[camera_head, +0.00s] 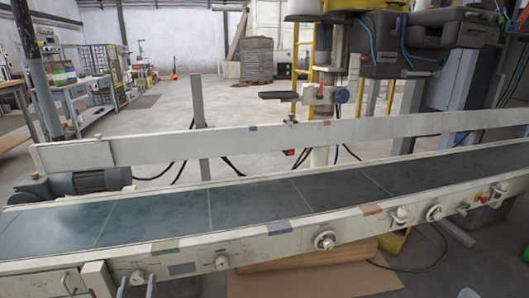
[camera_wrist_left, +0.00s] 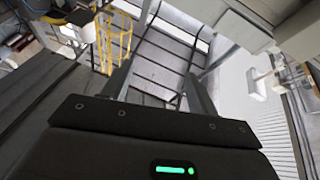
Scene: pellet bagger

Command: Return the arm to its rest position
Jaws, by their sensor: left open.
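My left gripper (camera_head: 136,286) shows only as two thin grey fingertips at the bottom edge of the head view, left of centre. They stand apart in front of the conveyor's near rail. In the left wrist view my left gripper (camera_wrist_left: 158,80) has its two fingers spread, with nothing between them. Its dark palm with a green light fills the bottom of that view. My right gripper is in neither view.
A conveyor with a dark green belt (camera_head: 255,204) and pale rails crosses the head view. Knobs (camera_head: 325,240) stick out of its near side. Dark bagging machinery (camera_head: 450,42) stands at the back right. Brown sheets (camera_head: 315,279) lie below the conveyor. Open floor lies beyond it.

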